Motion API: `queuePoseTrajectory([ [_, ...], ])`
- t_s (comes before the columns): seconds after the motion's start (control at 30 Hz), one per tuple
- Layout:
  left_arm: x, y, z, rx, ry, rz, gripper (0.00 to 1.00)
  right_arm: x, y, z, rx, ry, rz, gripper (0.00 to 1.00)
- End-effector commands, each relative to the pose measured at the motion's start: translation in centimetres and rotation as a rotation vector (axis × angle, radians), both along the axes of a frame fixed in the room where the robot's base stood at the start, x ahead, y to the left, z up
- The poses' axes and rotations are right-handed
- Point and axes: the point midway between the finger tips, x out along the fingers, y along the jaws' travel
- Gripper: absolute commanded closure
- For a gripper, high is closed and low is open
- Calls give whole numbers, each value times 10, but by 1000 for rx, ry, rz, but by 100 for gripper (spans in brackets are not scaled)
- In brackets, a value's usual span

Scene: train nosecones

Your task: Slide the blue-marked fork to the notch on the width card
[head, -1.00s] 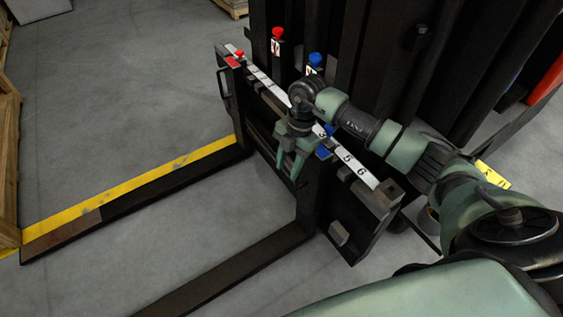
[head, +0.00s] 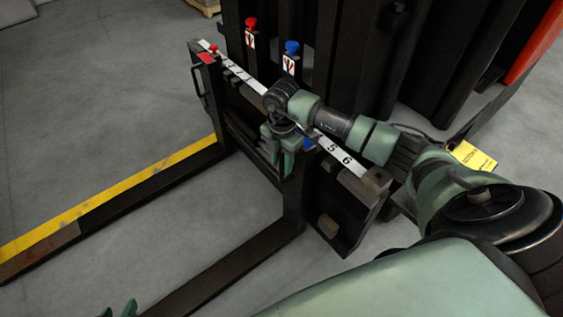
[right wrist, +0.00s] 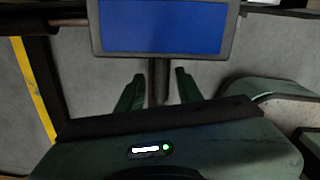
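The blue-marked fork (head: 240,268) is the nearer of two dark forks on the lift carriage. Its blue plate (head: 308,143) is partly hidden behind my right gripper (head: 284,150). In the right wrist view, the blue plate (right wrist: 163,27) fills the top. A dark post (right wrist: 159,82) below it stands between the fingers of my right gripper (right wrist: 159,76), with gaps on both sides, so it is open. A yellow card (head: 472,155) hangs at the right; its notch cannot be made out. My left gripper (head: 119,310) shows only its separated fingertips at the bottom edge.
The red-marked fork (head: 150,193) lies farther left beside a yellow floor line (head: 100,200). A red knob (head: 251,22) and blue knob (head: 291,46) stand behind. Floor between the forks is clear.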

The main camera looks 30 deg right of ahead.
Motion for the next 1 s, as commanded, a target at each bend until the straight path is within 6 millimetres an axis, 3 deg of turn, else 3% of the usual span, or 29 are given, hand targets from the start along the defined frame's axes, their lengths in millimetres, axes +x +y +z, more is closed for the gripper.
queuePoseTrajectory([
  [0.2,0,0,0,0,-2,0,64,0,0,0,0,0,0,64],
  [0.33,0,0,0,0,-2,0,64,0,0,0,0,0,0,97],
  [0.37,0,0,0,0,-2,0,64,0,0,0,0,0,0,100],
  [1.0,0,0,0,-1,-1,-1,64,1,0,1,2,-2,1,100],
])
